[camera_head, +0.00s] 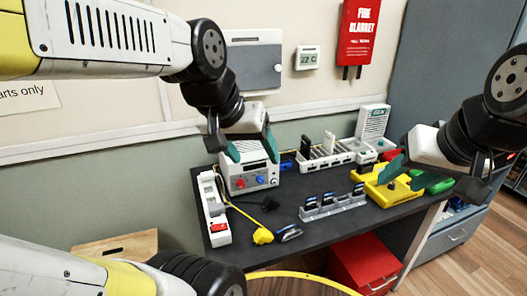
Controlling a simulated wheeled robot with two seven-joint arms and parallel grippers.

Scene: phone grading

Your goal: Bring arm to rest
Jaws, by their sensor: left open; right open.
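My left gripper (250,150) is open and empty, high in front of the wall and above the back left of the dark table (300,228). My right gripper (405,172) is open at the right, above the table's right part. Its teal fingertips overlap a yellow fixture (382,195) in the picture. I cannot tell the exact gap between them. No phone is seen in either gripper.
A grey rack (333,206) holds several dark phones upright. A white slotted rack (330,158) stands behind it. A white power strip (214,210) lies at the table's left edge. A yellow-handled tool (262,236) lies near the front. A red drawer cabinet (362,265) stands below.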

